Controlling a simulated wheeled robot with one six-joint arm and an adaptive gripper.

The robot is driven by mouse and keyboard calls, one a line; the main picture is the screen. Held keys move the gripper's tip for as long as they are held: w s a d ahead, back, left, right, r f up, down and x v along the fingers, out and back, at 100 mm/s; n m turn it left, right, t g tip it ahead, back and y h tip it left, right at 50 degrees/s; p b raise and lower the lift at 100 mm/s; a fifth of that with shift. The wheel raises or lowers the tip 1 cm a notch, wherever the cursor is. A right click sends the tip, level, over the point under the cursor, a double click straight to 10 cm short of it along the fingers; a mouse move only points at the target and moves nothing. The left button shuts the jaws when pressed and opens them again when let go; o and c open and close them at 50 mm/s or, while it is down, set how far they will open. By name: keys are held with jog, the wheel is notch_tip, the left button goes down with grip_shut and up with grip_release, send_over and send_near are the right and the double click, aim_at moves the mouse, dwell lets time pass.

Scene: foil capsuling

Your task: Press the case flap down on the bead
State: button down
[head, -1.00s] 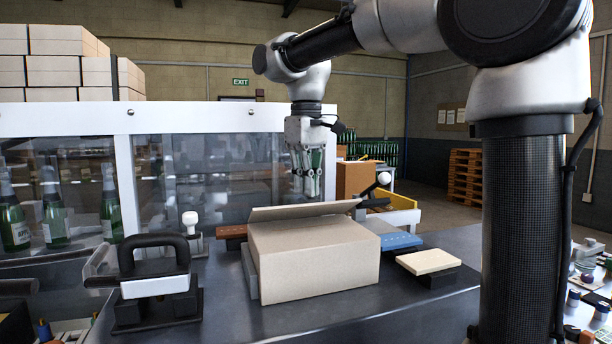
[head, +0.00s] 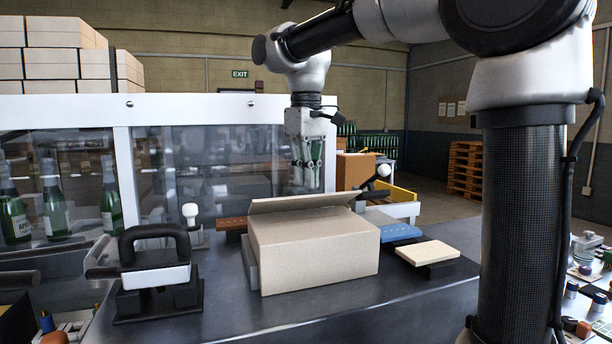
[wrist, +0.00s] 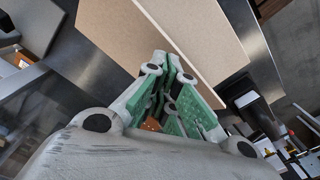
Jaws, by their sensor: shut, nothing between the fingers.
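The cardboard case (head: 315,255) stands on the dark worktop in the head view. Its flap (head: 305,202) at the rear edge is tilted up, with a gap below its raised side. The bead cannot be made out. My gripper (head: 307,188), with green-sided fingers, points down above and behind the flap, apart from it. Its fingers are shut and empty. In the wrist view, the fingers (wrist: 174,70) lie over the case's brown cardboard (wrist: 130,45), and the flap (wrist: 195,35) shows as a long board with a pale edge.
A black-handled tool (head: 155,270) stands left of the case. A blue block (head: 398,232) and a pale board on a dark block (head: 428,252) sit to its right. A reddish-brown strip (head: 232,224) lies behind left. A clear guard with a white frame (head: 200,108) rises behind.

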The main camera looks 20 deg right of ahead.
aim_at(306, 203)
jog(key=shift+f, duration=0.1)
jog(key=shift+f, duration=3.1)
jog(key=shift+r, duration=5)
jog(key=s+d+f+m+t, duration=0.2)
jog(key=s+d+f+m, duration=0.1)
jog(key=s+d+f, duration=0.4)
jog(key=s+d+f+m+t, duration=0.2)
jog(key=s+d+f, duration=0.6)
jog(key=s, duration=0.5)
notch_tip(306, 203, down, 2)
jog(key=shift+f+m, duration=0.15)
jog(key=shift+m, duration=0.35)
